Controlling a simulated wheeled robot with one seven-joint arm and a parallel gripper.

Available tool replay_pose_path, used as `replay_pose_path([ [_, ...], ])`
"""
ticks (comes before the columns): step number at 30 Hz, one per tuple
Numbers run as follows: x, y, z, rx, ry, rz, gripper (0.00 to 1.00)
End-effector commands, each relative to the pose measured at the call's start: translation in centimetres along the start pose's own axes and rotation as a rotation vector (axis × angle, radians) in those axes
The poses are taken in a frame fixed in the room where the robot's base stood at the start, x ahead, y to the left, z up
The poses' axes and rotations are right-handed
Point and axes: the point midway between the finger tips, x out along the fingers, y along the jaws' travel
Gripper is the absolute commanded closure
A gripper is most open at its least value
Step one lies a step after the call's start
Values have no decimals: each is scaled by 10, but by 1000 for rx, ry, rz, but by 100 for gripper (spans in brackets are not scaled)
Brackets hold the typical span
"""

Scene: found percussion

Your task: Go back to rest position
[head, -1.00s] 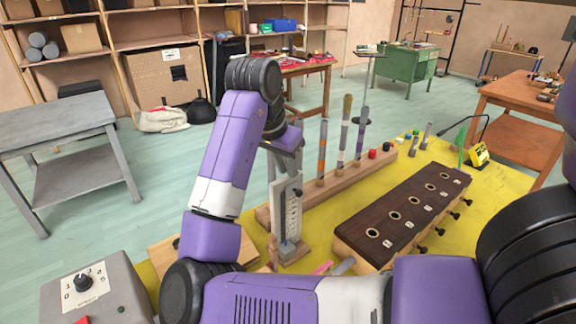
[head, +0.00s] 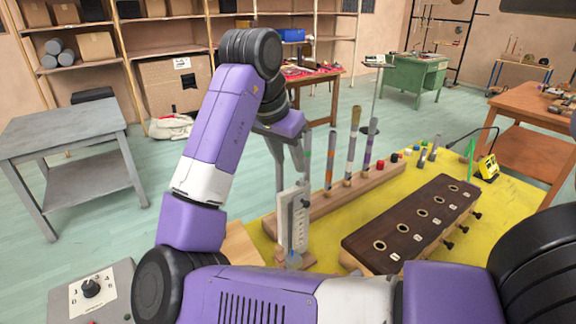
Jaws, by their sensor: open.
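My gripper (head: 292,160) hangs fingers-down at the end of my purple arm, near the middle of the head view. Its two grey fingers are apart, and I see nothing held between them. Just below it in the picture stands an upright pale panel with a scale (head: 293,222) and a dark knob. I cannot tell how much space lies between the fingertips and that panel.
A wooden rack (head: 340,200) holds several upright striped sticks beside my gripper. A dark wooden block with holes (head: 410,222) lies on the yellow tabletop (head: 510,205). A grey control box (head: 92,290) is front left.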

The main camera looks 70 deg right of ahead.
Motion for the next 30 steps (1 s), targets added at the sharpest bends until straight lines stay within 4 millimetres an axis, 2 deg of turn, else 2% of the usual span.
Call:
replay_pose_path([
  [10,-6,0,-1,-2,6,1,59],
  [14,-6,-5,-18,-13,75,-20,59],
  [17,-12,-17,-44,-27,183,-82,59],
  [21,-31,-39,-83,-57,395,-191,59],
  [24,-44,-53,-104,-98,568,-251,59],
  [27,-59,-69,-115,-155,746,-312,59],
  [30,-76,-84,-115,-223,915,-373,59],
])
